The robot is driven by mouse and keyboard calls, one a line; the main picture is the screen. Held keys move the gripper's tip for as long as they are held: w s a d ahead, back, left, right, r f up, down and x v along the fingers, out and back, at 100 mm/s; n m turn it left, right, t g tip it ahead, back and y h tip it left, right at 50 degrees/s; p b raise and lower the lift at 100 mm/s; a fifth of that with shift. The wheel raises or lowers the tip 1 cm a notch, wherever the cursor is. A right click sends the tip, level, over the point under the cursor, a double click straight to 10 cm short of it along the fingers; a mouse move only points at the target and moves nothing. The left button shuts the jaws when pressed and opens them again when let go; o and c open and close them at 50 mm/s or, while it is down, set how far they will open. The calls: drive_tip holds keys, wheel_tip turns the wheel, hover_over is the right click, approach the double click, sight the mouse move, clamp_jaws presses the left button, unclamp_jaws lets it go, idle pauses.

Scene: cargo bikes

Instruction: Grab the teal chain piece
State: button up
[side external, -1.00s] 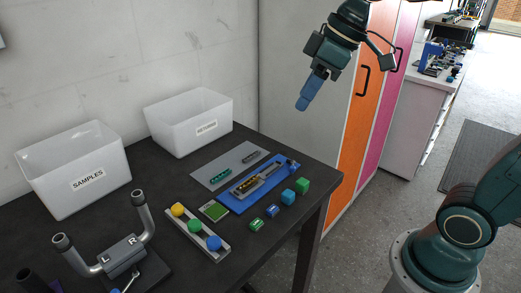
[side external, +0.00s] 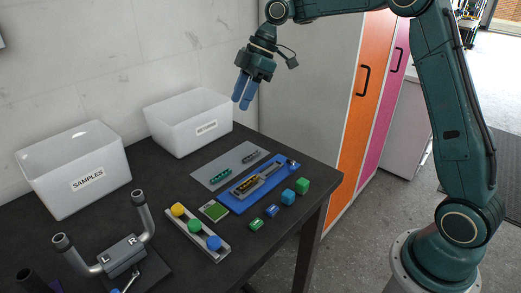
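The teal chain piece (side external: 219,174) lies on the left part of a flat grey mat (side external: 210,163) on the dark table. A dark grey chain piece (side external: 250,156) lies further right on the same mat. My gripper (side external: 242,102) hangs in the air above and beyond the mat, well clear of the teal piece. Its two blue fingers point down with a narrow gap between them, and nothing is held.
A blue tray (side external: 240,205) with a chain tool lies beside the mat. Blue and green cubes (side external: 302,186), small cylinders (side external: 256,224) and a button strip (side external: 184,228) lie nearer. White bins labelled SAMPLES (side external: 75,170) and RETURNS (side external: 190,125) stand behind.

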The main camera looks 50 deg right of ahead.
drive_tip(key=w+d+f+n+g, duration=0.1)
drive_tip(key=w+d+f+n, duration=0.1)
drive_tip(key=f, duration=0.3)
drive_tip(key=w+d+f+n+y, duration=0.1)
drive_tip(key=w+d+f+n, duration=0.1)
drive_tip(key=f, duration=0.4)
drive_tip(key=shift+w+f+n+g, duration=0.2)
drive_tip(key=shift+w+n+g, duration=0.2)
drive_tip(key=shift+w, duration=0.3)
approach(222, 174)
drive_tip(key=shift+x, duration=1.4)
drive_tip(key=shift+w+d+f, duration=0.1)
drive_tip(key=shift+w+f, duration=0.05)
drive_tip(key=shift+w, duration=0.05)
drive_tip(key=shift+x, duration=2.45)
drive_tip(key=shift+s, duration=0.1)
